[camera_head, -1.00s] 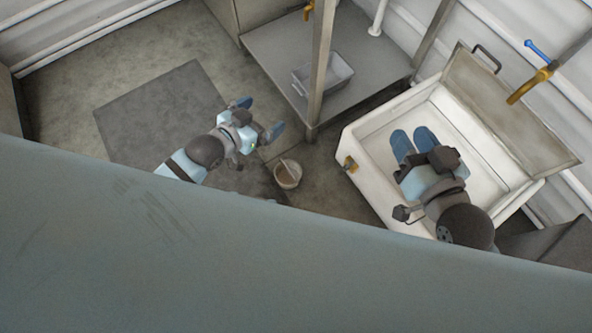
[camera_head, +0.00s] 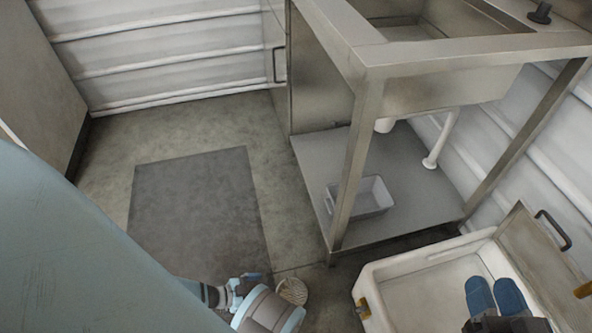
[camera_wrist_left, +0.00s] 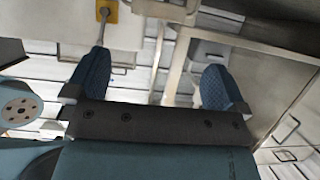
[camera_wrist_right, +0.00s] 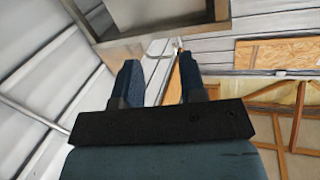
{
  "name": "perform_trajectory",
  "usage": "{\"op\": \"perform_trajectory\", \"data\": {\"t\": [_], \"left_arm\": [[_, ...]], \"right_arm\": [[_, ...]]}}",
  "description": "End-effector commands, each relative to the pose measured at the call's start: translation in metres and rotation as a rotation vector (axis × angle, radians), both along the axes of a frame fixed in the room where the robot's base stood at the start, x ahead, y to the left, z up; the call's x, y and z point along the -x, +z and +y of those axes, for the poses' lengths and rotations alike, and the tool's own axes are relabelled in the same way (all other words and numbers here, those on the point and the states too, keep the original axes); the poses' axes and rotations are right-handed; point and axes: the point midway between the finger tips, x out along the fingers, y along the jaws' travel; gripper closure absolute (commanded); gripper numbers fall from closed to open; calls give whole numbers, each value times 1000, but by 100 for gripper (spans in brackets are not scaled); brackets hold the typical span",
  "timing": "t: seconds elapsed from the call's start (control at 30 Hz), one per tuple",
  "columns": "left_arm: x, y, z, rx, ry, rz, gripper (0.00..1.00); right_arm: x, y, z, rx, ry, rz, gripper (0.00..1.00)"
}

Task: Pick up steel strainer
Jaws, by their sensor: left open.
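I cannot make out the steel strainer for certain in any view. A small round pale vessel (camera_head: 292,290) stands on the floor at the bottom middle of the head view; its contents are too small to tell. My left arm reaches in beside it from the bottom, and its fingers are not clear there. In the left wrist view my left gripper (camera_wrist_left: 155,82) is open wide and empty. My right gripper (camera_head: 496,297) appears over the open white chest at the lower right. In the right wrist view (camera_wrist_right: 158,80) its fingers are apart with nothing between them.
The white chest (camera_head: 377,274) has its lid (camera_head: 540,255) raised. A steel sink stand (camera_head: 345,185) stands behind it, with a grey tub (camera_head: 372,197) on its lower shelf (camera_head: 415,185). A dark mat (camera_head: 195,210) lies on clear floor at left.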

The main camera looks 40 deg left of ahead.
Motion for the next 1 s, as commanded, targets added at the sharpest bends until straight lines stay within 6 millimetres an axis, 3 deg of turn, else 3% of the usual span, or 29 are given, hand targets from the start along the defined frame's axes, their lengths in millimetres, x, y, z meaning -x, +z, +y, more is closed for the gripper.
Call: {"op": "perform_trajectory", "data": {"t": [0.3,0.57,0.77,1.0], "left_arm": [[-44,-26,-36,2,0,-2,0],[-54,-32,-45,1,0,-1,0],[-70,-50,-62,3,-1,-3,0],[-84,-53,-73,0,1,0,0]], "right_arm": [[-11,-2,-7,75,-4,-128,62],[-14,-1,-9,94,-7,-167,62],[-18,-10,-12,139,-17,-233,62],[-26,8,-17,191,-14,-339,62]]}}
